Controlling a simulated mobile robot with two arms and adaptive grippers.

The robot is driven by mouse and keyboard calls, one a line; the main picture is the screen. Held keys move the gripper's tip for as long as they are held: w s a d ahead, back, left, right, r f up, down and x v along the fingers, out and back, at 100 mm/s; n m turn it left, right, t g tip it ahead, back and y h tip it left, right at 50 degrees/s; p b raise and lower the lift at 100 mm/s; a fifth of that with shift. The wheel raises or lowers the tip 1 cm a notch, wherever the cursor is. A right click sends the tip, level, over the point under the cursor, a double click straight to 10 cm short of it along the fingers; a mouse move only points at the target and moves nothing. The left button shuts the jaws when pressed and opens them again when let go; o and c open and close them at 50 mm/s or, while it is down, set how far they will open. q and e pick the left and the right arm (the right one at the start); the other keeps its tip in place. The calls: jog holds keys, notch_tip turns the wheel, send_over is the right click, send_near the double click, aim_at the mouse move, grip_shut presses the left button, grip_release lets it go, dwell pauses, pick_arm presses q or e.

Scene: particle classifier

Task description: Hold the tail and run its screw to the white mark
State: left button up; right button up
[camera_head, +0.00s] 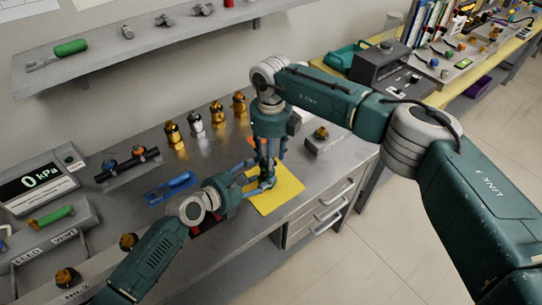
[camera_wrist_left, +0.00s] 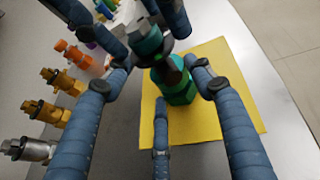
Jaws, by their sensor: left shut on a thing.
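A green ribbed part with a dark rod (camera_wrist_left: 180,88), which looks like the tail, stands over the yellow mat in the left wrist view. My left gripper (camera_wrist_left: 163,82) has its blue fingers around the green part and is shut on it. In the head view my left gripper (camera_head: 258,182) reaches in low from the left over the yellow mat (camera_head: 288,193). My right gripper (camera_head: 267,168) points down from above at the same spot, its fingers close to the top of the part. Whether they grip it cannot be told. No white mark can be made out.
Several brass and silver fittings (camera_head: 195,124) stand at the back of the bench. A blue tool (camera_head: 172,187) lies left of the mat. A pressure display (camera_head: 36,183) reads 0 kPa. A grey block with a brass knob (camera_head: 323,142) stands at the right. A shelf (camera_head: 130,45) runs above.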

pick_arm(q)
jog(key=shift+s+d+f, duration=0.25)
pick_arm(e)
jog(key=shift+r, duration=4)
pick_arm(q)
jog(key=o, duration=1.9)
jog(key=shift+w+r, duration=0.15)
pick_arm(e)
jog(key=shift+d, duration=0.15)
pick_arm(q)
jog(key=shift+v, duration=6)
